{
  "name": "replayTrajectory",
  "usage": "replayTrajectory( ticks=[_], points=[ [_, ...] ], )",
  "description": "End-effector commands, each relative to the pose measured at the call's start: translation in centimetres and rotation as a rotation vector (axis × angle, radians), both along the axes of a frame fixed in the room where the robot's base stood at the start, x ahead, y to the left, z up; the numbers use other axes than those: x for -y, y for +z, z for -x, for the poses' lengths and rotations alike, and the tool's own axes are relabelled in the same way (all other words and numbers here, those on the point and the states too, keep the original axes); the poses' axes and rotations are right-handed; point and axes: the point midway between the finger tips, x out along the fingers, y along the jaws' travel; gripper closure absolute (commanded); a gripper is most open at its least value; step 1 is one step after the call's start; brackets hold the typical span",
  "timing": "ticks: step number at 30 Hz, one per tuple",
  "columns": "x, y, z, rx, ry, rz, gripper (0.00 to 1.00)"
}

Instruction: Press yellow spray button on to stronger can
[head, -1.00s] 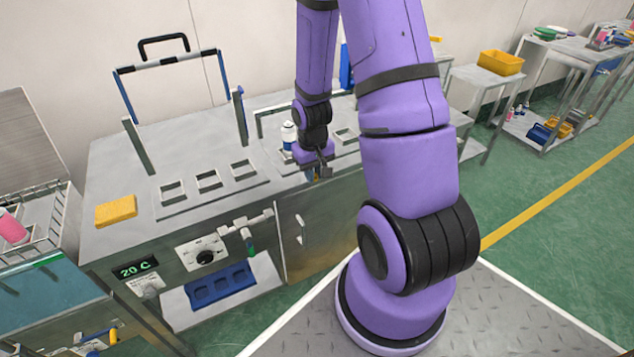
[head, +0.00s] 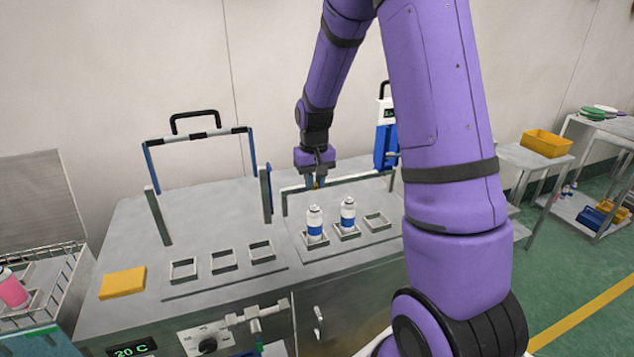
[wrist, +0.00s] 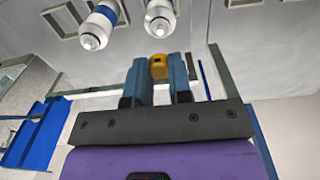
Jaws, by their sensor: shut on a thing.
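My gripper (head: 316,184) is shut on a small yellow spray button (wrist: 158,67), gripped between its two blue fingertips in the wrist view. In the head view it hangs above the bench, over and behind the two cans. The left can (head: 314,222) and the right can (head: 348,213) are white with a blue band. They stand upright in adjacent square holders, with bare tops. Both also show in the wrist view, the cans (wrist: 97,28) and (wrist: 159,14) apart from the button. I cannot tell which can is the stronger one.
An empty square holder (head: 376,222) is right of the cans, and several empty holders (head: 223,261) are to their left. A metal frame (head: 286,199) rises behind the cans. A blue-and-white device (head: 386,140) stands back right. A yellow sponge (head: 122,283) lies at left.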

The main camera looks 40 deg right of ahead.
Motion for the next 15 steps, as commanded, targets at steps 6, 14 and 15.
replayTrajectory(
  ticks=[6, 14, 15],
  points=[
    [0.0, -2.0, 0.0, -0.002, 0.000, -0.001, 1.00],
    [0.0, -4.0, 0.0, -0.002, 0.000, -0.001, 1.00],
    [0.0, -4.2, 0.0, -0.002, 0.000, -0.001, 1.00]
  ],
)
